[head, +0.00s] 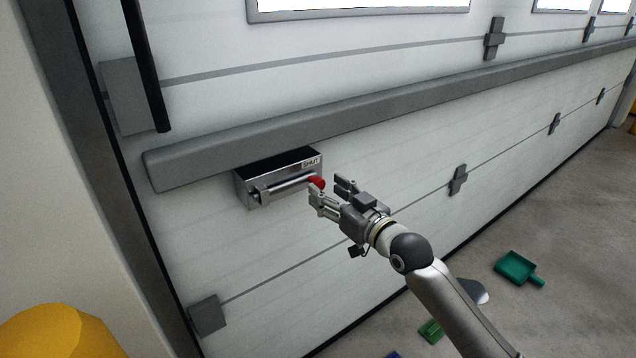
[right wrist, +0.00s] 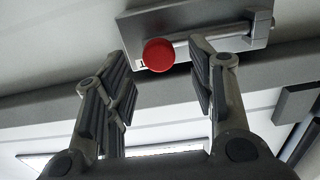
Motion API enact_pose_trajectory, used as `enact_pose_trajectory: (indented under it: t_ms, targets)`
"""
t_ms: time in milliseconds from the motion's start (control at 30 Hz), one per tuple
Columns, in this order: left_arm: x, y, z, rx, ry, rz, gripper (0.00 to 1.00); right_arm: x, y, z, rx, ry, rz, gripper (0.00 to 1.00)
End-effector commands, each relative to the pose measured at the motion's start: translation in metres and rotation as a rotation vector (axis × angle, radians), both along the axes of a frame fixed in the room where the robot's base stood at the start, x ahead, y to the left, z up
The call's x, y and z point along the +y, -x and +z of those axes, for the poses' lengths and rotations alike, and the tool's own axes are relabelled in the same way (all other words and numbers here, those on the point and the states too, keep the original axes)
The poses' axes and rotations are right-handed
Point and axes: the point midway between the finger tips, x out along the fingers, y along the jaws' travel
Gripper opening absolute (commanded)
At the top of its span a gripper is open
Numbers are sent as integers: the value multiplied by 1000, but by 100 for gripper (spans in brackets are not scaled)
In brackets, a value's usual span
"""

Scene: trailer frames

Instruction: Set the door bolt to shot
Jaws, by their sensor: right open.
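The door bolt (head: 278,178) is a metal housing with a silver rod, fixed to the white door under a long grey rail. A label on its top right reads "SHUT". A red knob (head: 317,182) sits at the right end of the rod. My right gripper (head: 327,194) is open, with its fingers at the red knob. In the right wrist view the red knob (right wrist: 159,54) shows beyond the open fingertips, nearer the left finger, and the bolt rod (right wrist: 215,34) runs to the right of it. I cannot tell whether a finger touches the knob. My left gripper is not in view.
The grey rail (head: 400,98) runs across the door just above the bolt. A dark vertical bar (head: 146,65) stands at the upper left. A yellow rounded object (head: 62,335) is at the lower left. A green dustpan (head: 516,267) lies on the floor at right.

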Motion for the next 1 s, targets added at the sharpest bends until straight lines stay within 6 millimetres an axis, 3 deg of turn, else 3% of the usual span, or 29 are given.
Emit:
enact_pose_trajectory:
  t_ms: [300,733,1000]
  targets:
    - [0,0,1,-1,-1,1,40,23,-31,0,1,-1,0,51]
    - [0,2,1,4,0,-3,40,26,-37,0,0,0,-1,51]
    - [0,3,1,5,1,-3,40,26,-37,0,0,0,-1,17]
